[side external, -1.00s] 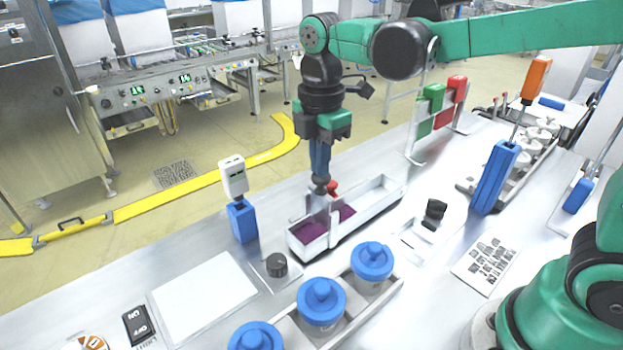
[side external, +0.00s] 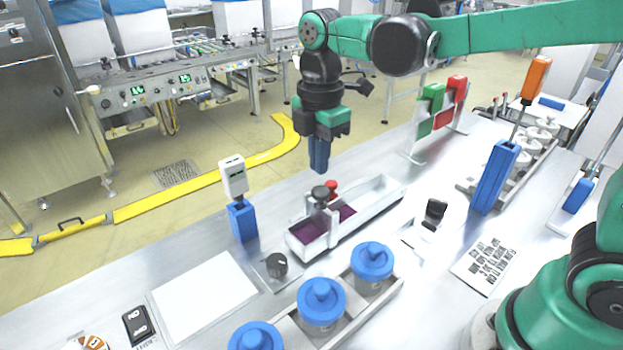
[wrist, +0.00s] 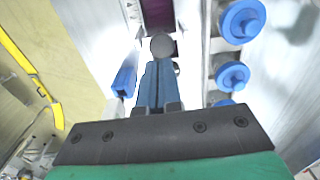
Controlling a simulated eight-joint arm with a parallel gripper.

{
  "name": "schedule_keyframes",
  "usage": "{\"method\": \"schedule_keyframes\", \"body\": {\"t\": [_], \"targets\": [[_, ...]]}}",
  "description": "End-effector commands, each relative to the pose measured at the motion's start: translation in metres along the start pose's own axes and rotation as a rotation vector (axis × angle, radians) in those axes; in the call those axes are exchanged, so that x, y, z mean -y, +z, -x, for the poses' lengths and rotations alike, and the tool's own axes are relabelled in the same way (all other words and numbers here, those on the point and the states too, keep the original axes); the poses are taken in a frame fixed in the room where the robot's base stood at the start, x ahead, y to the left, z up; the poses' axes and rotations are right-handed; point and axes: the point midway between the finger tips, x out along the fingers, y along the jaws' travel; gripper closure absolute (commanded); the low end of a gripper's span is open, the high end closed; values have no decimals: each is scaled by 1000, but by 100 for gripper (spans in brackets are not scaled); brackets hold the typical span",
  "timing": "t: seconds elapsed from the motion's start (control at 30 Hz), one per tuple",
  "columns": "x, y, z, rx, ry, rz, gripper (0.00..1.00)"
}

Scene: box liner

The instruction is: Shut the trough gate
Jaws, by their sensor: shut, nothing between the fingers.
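The long, narrow white trough (side external: 375,207) stands on the metal table, with purple contents (side external: 308,232) in its near-left part. A pale upright gate (side external: 319,217) with a dark round knob (side external: 320,193) stands across the trough. Purple shows on both sides of it; whether its lower edge touches the trough floor is hard to tell. A small red knob (side external: 331,186) is just behind it. My gripper (side external: 319,170) is shut and empty, pointing down just above the dark knob, apart from it. The wrist view shows my blue fingers (wrist: 158,92) below the dark knob (wrist: 162,46).
Blue-lidded jars (side external: 321,298) stand in a rack in front of the trough. A blue holder with a white meter (side external: 242,220) is to its left, and a black dial (side external: 276,265) is nearby. A tall blue holder (side external: 494,178) stands to the right. The air around my gripper is clear.

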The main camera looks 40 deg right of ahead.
Motion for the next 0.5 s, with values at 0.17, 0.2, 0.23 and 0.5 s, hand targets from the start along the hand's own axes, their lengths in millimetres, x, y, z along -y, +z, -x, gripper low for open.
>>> {"method": "schedule_keyframes", "body": {"t": [0.17, 0.2, 0.23, 0.5], "targets": [[0, 0, 40, 0, -1, 0, 100], [0, 0, 48, 0, -1, 0, 100], [0, 0, 54, 0, -1, 0, 100], [0, 0, 95, 0, -1, 0, 100]]}}
